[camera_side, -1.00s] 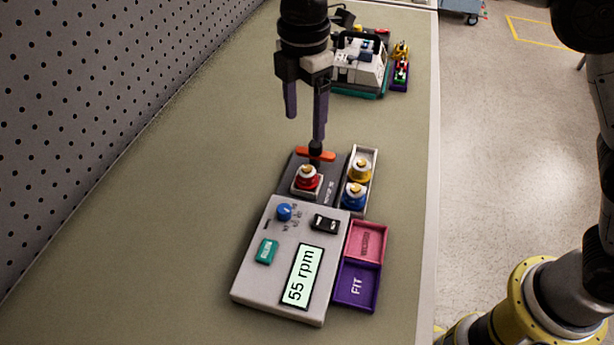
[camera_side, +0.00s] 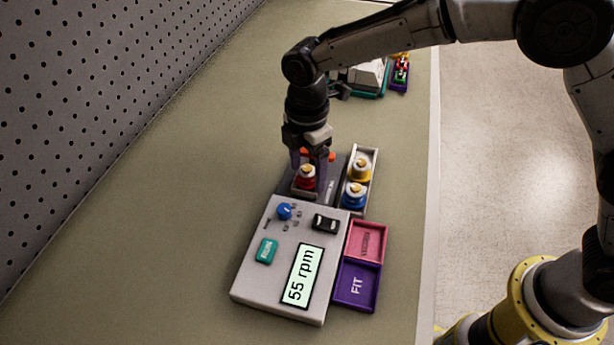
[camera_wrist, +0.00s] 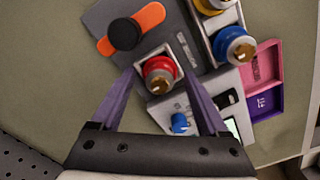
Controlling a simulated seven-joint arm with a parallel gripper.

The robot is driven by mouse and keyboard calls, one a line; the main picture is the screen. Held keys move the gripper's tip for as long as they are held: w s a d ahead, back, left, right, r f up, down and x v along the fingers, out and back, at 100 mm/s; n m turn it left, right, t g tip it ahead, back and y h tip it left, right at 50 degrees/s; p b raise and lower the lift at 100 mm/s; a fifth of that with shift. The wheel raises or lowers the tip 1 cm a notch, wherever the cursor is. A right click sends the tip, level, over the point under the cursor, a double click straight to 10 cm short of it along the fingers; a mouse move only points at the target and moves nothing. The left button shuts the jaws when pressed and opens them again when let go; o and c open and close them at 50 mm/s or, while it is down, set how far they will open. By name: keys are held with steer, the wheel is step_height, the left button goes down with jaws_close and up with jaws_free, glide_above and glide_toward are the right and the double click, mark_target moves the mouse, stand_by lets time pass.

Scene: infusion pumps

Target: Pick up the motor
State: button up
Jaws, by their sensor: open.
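The motor I take as the task's is the red one with a brass-coloured top (camera_side: 307,177), seated in a pale square holder on a dark plate. In the wrist view the red motor (camera_wrist: 159,74) lies between my fingertips. My gripper (camera_side: 309,164) points down just above and behind it, open and empty. In the wrist view the two purple fingers of my gripper (camera_wrist: 159,73) reach either side of the holder; whether they touch it cannot be told. A yellow motor (camera_side: 360,169) and a blue motor (camera_side: 354,195) stand in a pale tray (camera_side: 373,158) to the right.
An orange bar with a black knob (camera_wrist: 129,32) sits close beside the red motor. A grey control box (camera_side: 265,295) reading "55 rpm" adjoins the plate. A pink tray (camera_side: 367,241) and a purple "FIT" tray (camera_side: 356,285) look empty. The bench to the left is clear.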

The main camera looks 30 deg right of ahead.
jaws_close()
stand_by(0.4)
steer(key=shift+r, duration=0.1)
